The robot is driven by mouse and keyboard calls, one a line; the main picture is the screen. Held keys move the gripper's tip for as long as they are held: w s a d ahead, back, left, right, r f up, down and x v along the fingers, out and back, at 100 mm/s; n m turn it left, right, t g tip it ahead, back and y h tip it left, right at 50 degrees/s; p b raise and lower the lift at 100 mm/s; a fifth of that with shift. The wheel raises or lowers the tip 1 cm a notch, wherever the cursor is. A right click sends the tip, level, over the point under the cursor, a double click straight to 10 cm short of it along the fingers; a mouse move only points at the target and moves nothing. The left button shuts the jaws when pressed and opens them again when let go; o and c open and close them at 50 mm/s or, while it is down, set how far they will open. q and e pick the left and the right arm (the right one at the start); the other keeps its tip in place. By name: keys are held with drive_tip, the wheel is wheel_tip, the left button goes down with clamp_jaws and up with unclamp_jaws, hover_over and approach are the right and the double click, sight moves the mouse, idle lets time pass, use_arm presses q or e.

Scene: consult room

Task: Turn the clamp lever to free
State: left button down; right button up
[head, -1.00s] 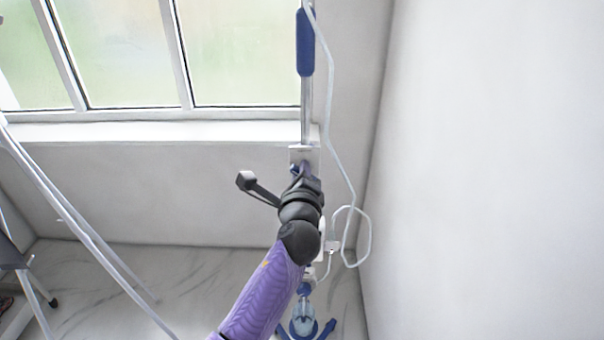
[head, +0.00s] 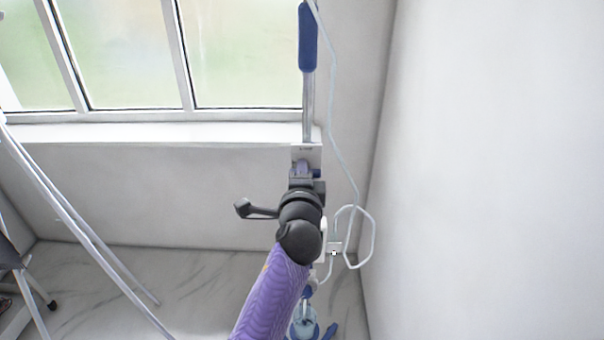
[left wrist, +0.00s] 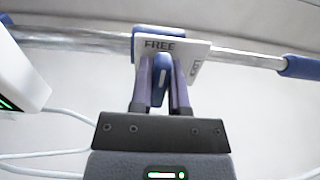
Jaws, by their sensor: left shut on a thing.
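The clamp's white plate (head: 306,153) is on an upright metal pole (head: 308,108) in the head view. In the left wrist view the plate (left wrist: 188,49) reads FREE, with a second word, LOCK, running down its right edge. The blue clamp lever (left wrist: 161,76) shows below the word FREE, between my fingers. My left gripper (left wrist: 161,80) is shut on the lever; its two purple fingers flank it. In the head view my left gripper (head: 304,170) is just below the plate and hides most of the lever. My right gripper is not in view.
A blue sleeve (head: 307,38) covers the upper pole. A pale cable (head: 345,165) hangs to the right and loops near a white device (head: 323,240). The right wall (head: 490,170) is close. Slanting metal legs (head: 75,220) stand at the left.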

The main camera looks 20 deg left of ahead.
use_arm(q)
drive_tip(key=shift+f, duration=0.1)
idle(0.3)
drive_tip(key=c, duration=0.6)
unclamp_jaws()
